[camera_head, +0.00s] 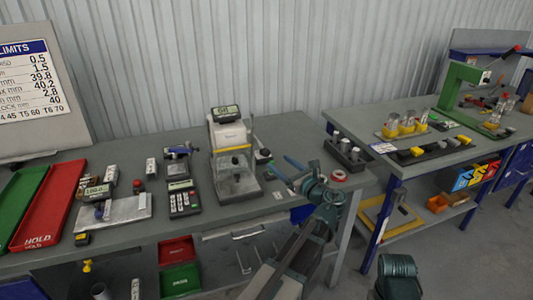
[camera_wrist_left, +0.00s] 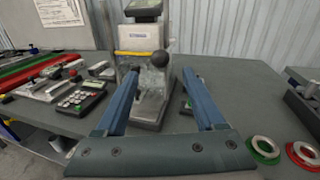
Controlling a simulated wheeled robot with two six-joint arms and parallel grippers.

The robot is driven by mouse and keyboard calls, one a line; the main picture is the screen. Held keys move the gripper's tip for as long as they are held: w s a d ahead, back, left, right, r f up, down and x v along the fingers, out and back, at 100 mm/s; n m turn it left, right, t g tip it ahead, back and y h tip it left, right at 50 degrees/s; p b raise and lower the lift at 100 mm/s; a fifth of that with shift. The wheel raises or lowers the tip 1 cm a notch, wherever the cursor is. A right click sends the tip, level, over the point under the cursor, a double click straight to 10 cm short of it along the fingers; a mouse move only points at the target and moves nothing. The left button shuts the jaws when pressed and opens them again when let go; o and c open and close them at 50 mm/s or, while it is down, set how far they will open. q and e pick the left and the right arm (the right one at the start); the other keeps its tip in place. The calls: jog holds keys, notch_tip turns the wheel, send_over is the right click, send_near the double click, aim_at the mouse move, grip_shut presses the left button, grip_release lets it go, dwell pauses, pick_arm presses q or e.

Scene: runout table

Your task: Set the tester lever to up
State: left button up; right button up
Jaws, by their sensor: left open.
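The tester (camera_head: 228,135) is a pale upright machine with a small display on top, a yellow stripe and a clear guard low at its front. It also shows in the left wrist view (camera_wrist_left: 138,43). Its lever ends in a dark ball knob (camera_head: 264,154) at the tester's right side. In the left wrist view the knob (camera_wrist_left: 160,59) appears between and beyond my fingertips; contact cannot be seen. My left gripper (camera_head: 284,168) is open and empty, its blue fingers pointing at the knob. It also shows in the left wrist view (camera_wrist_left: 161,74). My right gripper is not visible.
Left of the tester are a keypad device (camera_head: 184,199), a metal plate with a gauge (camera_head: 125,209) and a red HOLD tray (camera_head: 46,208). A red ring (camera_head: 338,176) and a dark block with metal cylinders (camera_head: 347,154) are to the right. A second bench (camera_head: 400,178) stands farther right.

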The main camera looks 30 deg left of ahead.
aim_at(269, 154)
pick_arm(q)
jog(key=x, duration=0.9)
jog(key=shift+d, duration=0.1)
grip_shut()
dwell(1.2)
